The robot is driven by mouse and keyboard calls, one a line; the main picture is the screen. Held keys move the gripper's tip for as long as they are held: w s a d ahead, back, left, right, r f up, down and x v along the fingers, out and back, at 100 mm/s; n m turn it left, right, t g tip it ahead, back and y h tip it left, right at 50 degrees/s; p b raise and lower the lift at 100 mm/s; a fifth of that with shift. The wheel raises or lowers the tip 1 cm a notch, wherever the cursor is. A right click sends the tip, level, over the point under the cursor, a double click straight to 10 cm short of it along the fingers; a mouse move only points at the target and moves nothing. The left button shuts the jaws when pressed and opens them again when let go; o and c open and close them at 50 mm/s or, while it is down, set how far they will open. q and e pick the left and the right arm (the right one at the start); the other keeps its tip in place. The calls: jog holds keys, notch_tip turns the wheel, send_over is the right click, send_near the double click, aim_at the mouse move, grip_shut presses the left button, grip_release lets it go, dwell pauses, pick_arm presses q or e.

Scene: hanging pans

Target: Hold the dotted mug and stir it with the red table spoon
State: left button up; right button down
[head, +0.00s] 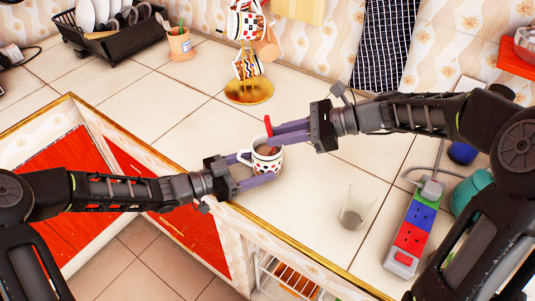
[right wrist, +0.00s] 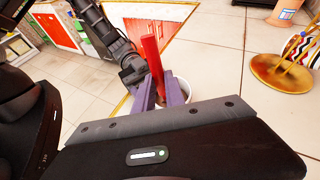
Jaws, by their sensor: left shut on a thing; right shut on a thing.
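The dotted mug (head: 266,158) is white with dark and red dots and stands upright near the counter's front edge. My left gripper (head: 259,183) is shut on the mug, low on its near side. The red table spoon (head: 268,126) stands steeply upright over the mug, its lower end hidden at or inside the rim. My right gripper (head: 273,134) is shut on the spoon above the mug. In the right wrist view the red spoon (right wrist: 153,62) rises between the purple fingers, and part of the mug's white rim (right wrist: 181,88) shows behind them.
A clear glass (head: 355,208) and a power strip (head: 412,228) stand to the right on the tiled counter. A mug stand (head: 249,91) with patterned mugs is behind, with a utensil cup (head: 180,43) and a dish rack (head: 110,45) at the back left. The counter left of the mug is clear.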

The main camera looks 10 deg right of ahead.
notch_tip(320, 180, up, 10)
dwell(0.9)
jog(key=shift+r, duration=0.1)
pick_arm(q)
jog(key=o, duration=1.5)
jog(key=shift+a, duration=0.1)
jog(key=v, duration=1.1)
jog(key=shift+s+a, duration=0.1)
jog(key=shift+a, duration=0.3)
jog(key=shift+d, duration=0.15)
